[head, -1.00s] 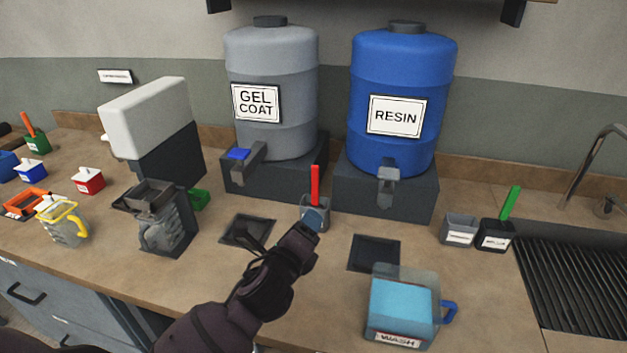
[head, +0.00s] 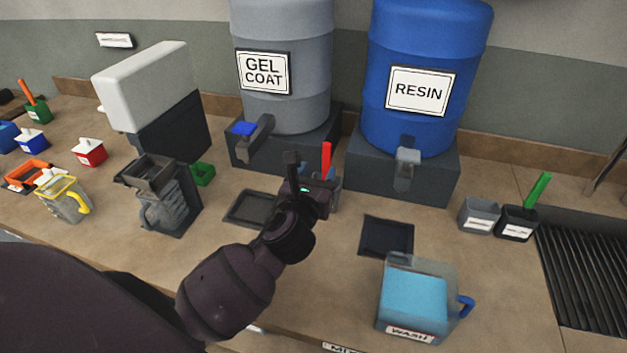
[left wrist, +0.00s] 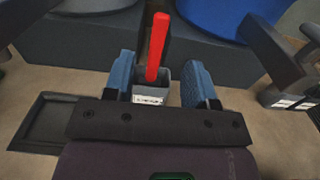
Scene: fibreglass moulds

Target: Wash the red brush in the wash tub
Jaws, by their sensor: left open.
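The red brush (head: 326,160) stands upright in a small grey holder between the gel coat and resin drums. In the left wrist view the red brush (left wrist: 157,46) leans slightly and rises from the labelled grey holder (left wrist: 150,92). My left gripper (head: 322,188) is at the holder, and partly hides it in the head view. Its blue fingers (left wrist: 160,82) are open, one on each side of the holder and the brush. The wash tub (head: 415,299), clear with blue liquid, a blue handle and a WASH label, stands at the front right. My right gripper is not in view.
The gel coat drum (head: 283,70) and resin drum (head: 425,75) stand behind on dark blocks. A dark square tray (head: 386,237) lies between brush and tub. Two small cups (head: 480,215), one with a green brush (head: 538,190), stand by the ribbed sink drainer (head: 592,285).

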